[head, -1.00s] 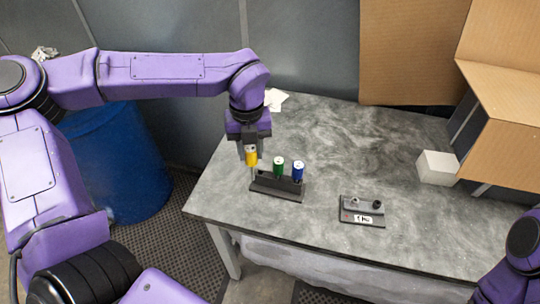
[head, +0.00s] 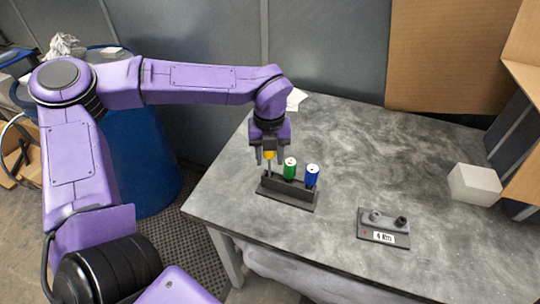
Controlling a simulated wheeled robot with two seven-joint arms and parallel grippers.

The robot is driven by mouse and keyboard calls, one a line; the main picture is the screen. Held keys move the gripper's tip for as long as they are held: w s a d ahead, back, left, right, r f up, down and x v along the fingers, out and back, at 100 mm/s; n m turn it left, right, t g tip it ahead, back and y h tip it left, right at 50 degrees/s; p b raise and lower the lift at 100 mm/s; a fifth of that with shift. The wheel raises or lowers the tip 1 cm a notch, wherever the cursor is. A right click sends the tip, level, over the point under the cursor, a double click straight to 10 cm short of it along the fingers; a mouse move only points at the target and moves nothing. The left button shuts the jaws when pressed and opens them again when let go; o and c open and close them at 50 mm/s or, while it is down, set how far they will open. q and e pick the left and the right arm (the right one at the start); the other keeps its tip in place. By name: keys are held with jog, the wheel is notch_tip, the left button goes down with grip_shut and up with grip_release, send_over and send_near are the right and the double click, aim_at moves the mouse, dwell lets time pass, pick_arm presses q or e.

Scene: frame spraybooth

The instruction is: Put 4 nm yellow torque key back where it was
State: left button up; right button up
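The yellow torque key (head: 269,154) is upright in my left gripper (head: 269,156), over the left end of the dark key rack (head: 287,196). The fingers are on either side of its yellow handle and partly hide it. Its thin shaft shows below, down towards the rack; I cannot tell whether the tip is in the slot. The handle sits higher than its neighbours. A green key (head: 290,169) and a blue key (head: 312,175) stand upright in the rack to the right. My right gripper is not in view.
A small dark device (head: 384,228) with a label reading about 4 Nm lies on the grey table (head: 345,145) right of the rack. A white box (head: 474,184) stands at the right. A blue barrel (head: 140,160) is left of the table. Cardboard (head: 445,50) stands behind.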

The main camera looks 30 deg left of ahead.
pick_arm(q)
jog(key=shift+s+d, duration=0.1)
jog(key=shift+s, duration=0.3)
jog(key=r+b, duration=0.1)
jog(key=r, duration=1.1)
jog(key=shift+w+r, duration=0.1)
jog(key=shift+w, duration=0.1)
